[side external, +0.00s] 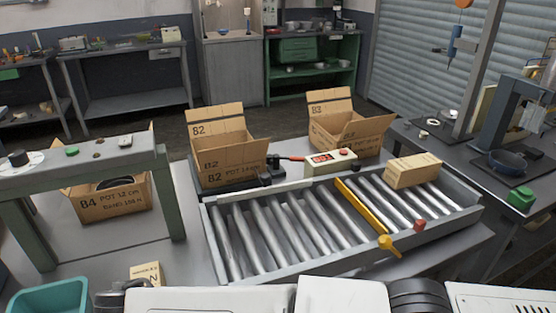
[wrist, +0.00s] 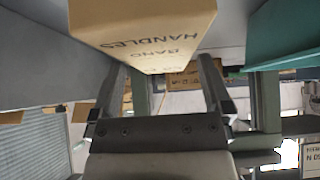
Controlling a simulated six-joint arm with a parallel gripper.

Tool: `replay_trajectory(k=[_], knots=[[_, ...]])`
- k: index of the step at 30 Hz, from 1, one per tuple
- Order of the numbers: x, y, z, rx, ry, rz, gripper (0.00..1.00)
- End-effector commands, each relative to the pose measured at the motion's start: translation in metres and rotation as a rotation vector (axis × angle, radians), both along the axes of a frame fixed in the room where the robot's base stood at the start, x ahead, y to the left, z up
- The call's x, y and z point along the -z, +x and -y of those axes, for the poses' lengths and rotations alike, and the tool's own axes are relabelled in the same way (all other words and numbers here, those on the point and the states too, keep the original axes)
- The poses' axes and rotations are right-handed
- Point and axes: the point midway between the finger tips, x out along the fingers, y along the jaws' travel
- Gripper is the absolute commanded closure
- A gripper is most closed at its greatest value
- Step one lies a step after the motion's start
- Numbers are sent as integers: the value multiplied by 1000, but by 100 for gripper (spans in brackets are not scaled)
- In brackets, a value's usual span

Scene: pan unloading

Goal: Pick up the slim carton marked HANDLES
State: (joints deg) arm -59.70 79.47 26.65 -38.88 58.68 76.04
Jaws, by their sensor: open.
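The slim carton marked HANDLES (wrist: 145,28) fills the upper middle of the wrist view, its printed face toward the camera. In the side view a small tan carton (side external: 148,272), which appears to be the same one, stands at the near table edge, partly hidden below. My gripper (wrist: 162,72) is open, its two dark fingers spread on either side of the carton's near end. I cannot tell whether a finger touches it. In the side view my gripper (side external: 120,289) is a dark shape just left of the carton, largely hidden by my white arm.
A teal bin (side external: 50,296) stands left of the carton; it also shows in the wrist view (wrist: 283,38). A green-legged stand (side external: 170,190) rises behind. A roller conveyor (side external: 218,263) bears another tan carton (side external: 413,171). Open boxes (side external: 105,203) (side external: 233,157) (side external: 350,137) stand farther back.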

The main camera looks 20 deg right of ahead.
Motion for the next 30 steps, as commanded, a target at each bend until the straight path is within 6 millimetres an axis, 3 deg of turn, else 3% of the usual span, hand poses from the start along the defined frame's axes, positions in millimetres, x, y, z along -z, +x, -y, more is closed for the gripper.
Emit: replay_trajectory(k=[8,28,30], knots=[[11,8,1,1,-2,-1,0],[12,9,1,0,-1,0,0],[12,9,1,0,-1,0,22]])
